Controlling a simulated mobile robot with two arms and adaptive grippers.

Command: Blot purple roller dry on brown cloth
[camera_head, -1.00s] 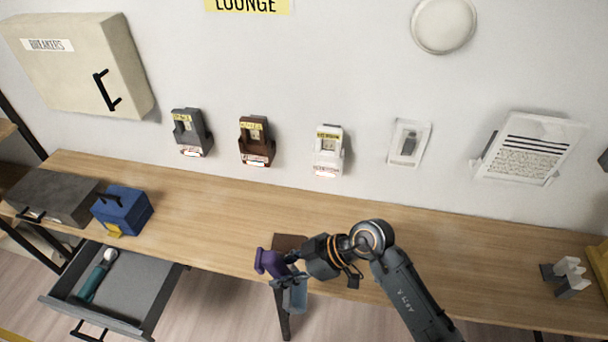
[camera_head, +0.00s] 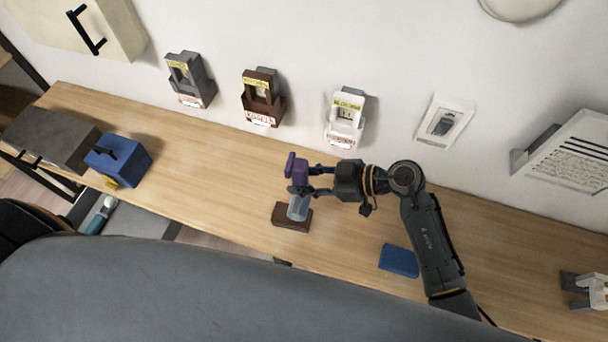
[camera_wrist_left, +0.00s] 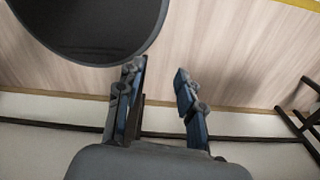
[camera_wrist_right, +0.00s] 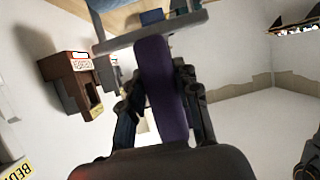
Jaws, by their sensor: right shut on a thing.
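My right gripper (camera_head: 309,181) is shut on the purple handle of the purple roller (camera_head: 298,170). The roller's pale blue-grey head (camera_head: 299,207) points down over the brown cloth (camera_head: 291,222), which lies flat near the table's front edge. The head overlaps the cloth in the head view; I cannot tell whether they touch. In the right wrist view the purple handle (camera_wrist_right: 160,85) sits between the fingers, with the grey head at the top. My left gripper (camera_wrist_left: 157,72) is open and empty over the floor and is not seen in the head view.
A blue cloth (camera_head: 399,260) lies to the right of the brown one. A blue box (camera_head: 118,159) and a grey case (camera_head: 50,139) stand at the left. Grey, brown (camera_head: 262,97) and white holders hang on the wall behind. An open drawer (camera_head: 135,219) is at front left.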

